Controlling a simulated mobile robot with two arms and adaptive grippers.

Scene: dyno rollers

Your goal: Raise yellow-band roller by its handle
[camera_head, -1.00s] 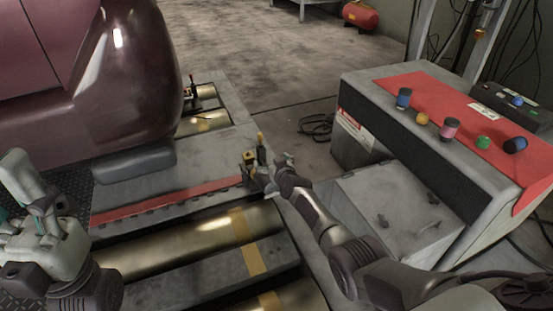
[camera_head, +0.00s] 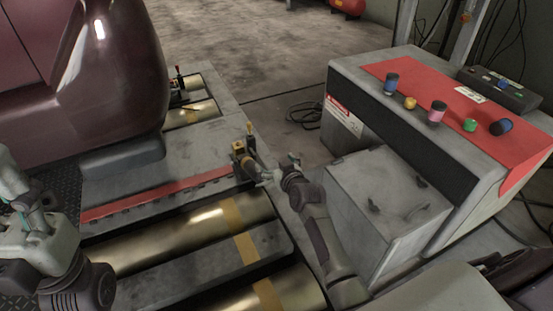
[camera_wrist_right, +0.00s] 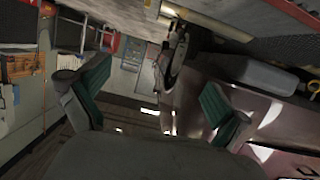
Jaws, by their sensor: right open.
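The long metal roller (camera_head: 155,237) lies in the floor frame, with a yellow band (camera_head: 231,213) near its right end.
A dark red car (camera_head: 110,70) stands over the rollers at left. A grey console (camera_head: 400,125) with a red top and several coloured knobs is at right, beside a grey box (camera_head: 385,190). Open floor lies behind.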

